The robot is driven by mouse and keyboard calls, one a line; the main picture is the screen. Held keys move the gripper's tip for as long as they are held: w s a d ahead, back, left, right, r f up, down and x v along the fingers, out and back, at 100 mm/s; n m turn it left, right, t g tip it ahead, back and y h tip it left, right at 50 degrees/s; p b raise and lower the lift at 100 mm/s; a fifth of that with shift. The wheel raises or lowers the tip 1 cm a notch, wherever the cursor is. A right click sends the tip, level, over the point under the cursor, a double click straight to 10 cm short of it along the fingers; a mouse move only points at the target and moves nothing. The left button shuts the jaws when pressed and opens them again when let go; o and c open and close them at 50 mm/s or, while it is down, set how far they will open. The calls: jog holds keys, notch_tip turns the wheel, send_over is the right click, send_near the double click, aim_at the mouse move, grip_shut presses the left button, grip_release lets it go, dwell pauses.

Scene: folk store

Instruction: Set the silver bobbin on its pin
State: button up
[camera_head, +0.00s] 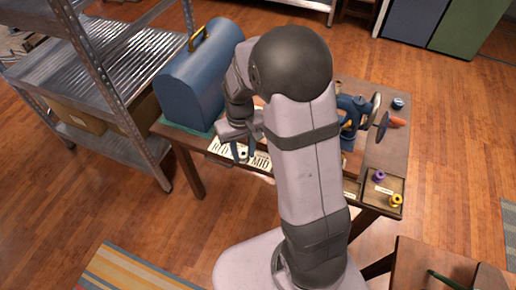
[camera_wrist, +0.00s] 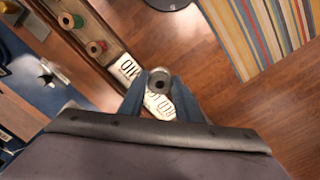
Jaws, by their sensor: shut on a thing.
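The silver bobbin (camera_wrist: 160,80), a round grey piece with a dark centre hole, is between the fingertips of my gripper (camera_wrist: 160,86) in the wrist view. My gripper is shut on it. In the head view my gripper (camera_head: 242,152) is above the table's front edge, over white cards with black letters. The cards also show in the wrist view (camera_wrist: 127,68), behind the bobbin. A blue sewing machine (camera_head: 347,106) stands right of my arm in the head view, partly hidden by it. I cannot make out the bobbin's pin in either view.
A blue domed case (camera_head: 190,85) stands left of my gripper. A wooden tray with a purple bobbin (camera_head: 379,176) and a yellow bobbin (camera_head: 396,200) is at the right. A metal shelf (camera_head: 85,110) stands left.

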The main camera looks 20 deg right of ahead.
jog(key=w+d+r+m+p, duration=0.2)
jog(key=w+d+r+p, duration=0.15)
jog(key=d, duration=0.35)
jog(key=w+d+r+m+p, duration=0.2)
jog(key=d+r+p, duration=0.15)
jog(key=d, duration=0.35)
jog(key=w+d+r+m+p, duration=0.2)
jog(key=w+d+r+p, duration=0.15)
jog(key=d, duration=0.25)
jog(key=s+d+r+m+p, duration=0.2)
jog(key=d, duration=0.5)
jog(key=s+d+r+m+p, duration=0.2)
jog(key=s+d, duration=0.1)
jog(key=d, duration=0.4)
jog(key=s+d+r+m+p, duration=0.2)
jog(key=d+p, duration=0.1)
jog(key=d, duration=0.4)
jog(key=shift+s+d+m, duration=0.2)
jog(key=shift+s+m, duration=0.1)
jog(key=shift+s, duration=0.05)
jog(key=shift+f, duration=0.15)
jog(key=shift+f, duration=0.15)
jog(key=shift+f+b, duration=1.45)
jog(key=shift+f, duration=0.3)
jog(key=shift+f, duration=0.6)
